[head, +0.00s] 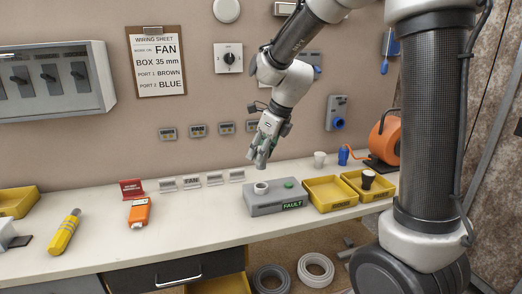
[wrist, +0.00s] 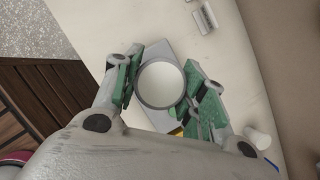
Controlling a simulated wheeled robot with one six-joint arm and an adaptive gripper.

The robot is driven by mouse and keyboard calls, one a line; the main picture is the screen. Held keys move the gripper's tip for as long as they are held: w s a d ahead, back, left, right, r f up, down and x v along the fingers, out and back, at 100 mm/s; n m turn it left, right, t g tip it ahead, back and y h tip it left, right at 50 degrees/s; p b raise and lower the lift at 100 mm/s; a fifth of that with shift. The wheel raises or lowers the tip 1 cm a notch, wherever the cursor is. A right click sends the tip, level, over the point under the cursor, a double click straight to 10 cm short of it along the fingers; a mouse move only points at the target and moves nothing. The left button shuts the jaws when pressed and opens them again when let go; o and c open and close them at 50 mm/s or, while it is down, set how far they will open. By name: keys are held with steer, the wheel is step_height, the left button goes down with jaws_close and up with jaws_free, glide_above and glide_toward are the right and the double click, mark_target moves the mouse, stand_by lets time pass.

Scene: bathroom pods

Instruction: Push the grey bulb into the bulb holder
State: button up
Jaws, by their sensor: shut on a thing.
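My gripper (head: 260,158) is shut, its green-padded fingers on both sides of a round thing with a grey rim and pale face, which I take to be the grey bulb (wrist: 161,84). In the head view the fingers largely hide it. The bulb holder (head: 261,188) is a short pale round socket on the left part of a grey box (head: 277,206) marked FAULT. My gripper is above the holder, with a visible gap in the head view. In the wrist view the held thing covers part of the box (wrist: 160,50) and hides the holder.
A green button (head: 289,183) is beside the holder. Yellow trays (head: 330,193) stand to the right, one with a dark round-topped thing (head: 368,178). A white cup (head: 319,158) stands behind. An orange tester (head: 139,212) and small label stands (head: 215,178) are to the left.

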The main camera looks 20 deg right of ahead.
mark_target(265, 168)
steer(key=shift+f, duration=2.55)
steer(key=shift+f, duration=1.6)
steer(key=o, duration=1.1)
steer(key=v, duration=1.2)
steer(key=shift+f, duration=0.1)
